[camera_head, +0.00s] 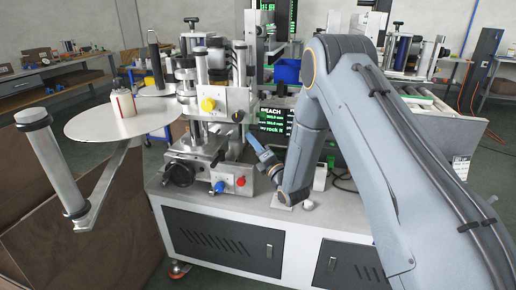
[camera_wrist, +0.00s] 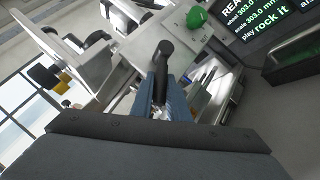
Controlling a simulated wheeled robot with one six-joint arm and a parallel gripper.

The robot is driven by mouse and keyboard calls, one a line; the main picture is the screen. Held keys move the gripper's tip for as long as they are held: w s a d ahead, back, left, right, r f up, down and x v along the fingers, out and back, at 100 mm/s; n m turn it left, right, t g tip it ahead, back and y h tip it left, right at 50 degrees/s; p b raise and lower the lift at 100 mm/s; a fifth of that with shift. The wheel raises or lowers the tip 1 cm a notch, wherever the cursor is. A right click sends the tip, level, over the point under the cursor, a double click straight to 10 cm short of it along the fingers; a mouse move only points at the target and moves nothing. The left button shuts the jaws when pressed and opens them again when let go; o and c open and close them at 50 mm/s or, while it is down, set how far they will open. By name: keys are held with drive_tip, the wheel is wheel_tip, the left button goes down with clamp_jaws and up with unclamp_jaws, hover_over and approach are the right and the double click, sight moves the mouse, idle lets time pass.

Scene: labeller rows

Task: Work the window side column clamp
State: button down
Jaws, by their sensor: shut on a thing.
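The labeller (camera_head: 208,110) stands on a white cabinet, with upright metal columns, a yellow knob, and blue and red buttons. My gripper (camera_head: 256,144) reaches its right side, with blue fingers pointing up and left. In the wrist view, my gripper (camera_wrist: 161,100) is shut on a black clamp lever (camera_wrist: 164,58), whose rounded end stands out beyond the fingers. A small black knob (camera_head: 238,116) shows just above the fingers in the head view; I cannot tell if it is the same lever. The clamp body and its column joint are hidden.
A screen with green text (camera_head: 272,118) stands close behind my gripper. The cabinet top (camera_head: 240,203) is partly clear in front.

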idle(0.5)
drive_tip(key=c, duration=1.7)
unclamp_jaws()
drive_tip(key=shift+d, duration=0.1)
drive_tip(key=shift+b+v, duration=0.55)
drive_tip(key=shift+v, duration=3.35)
drive_tip(key=shift+c, duration=0.5)
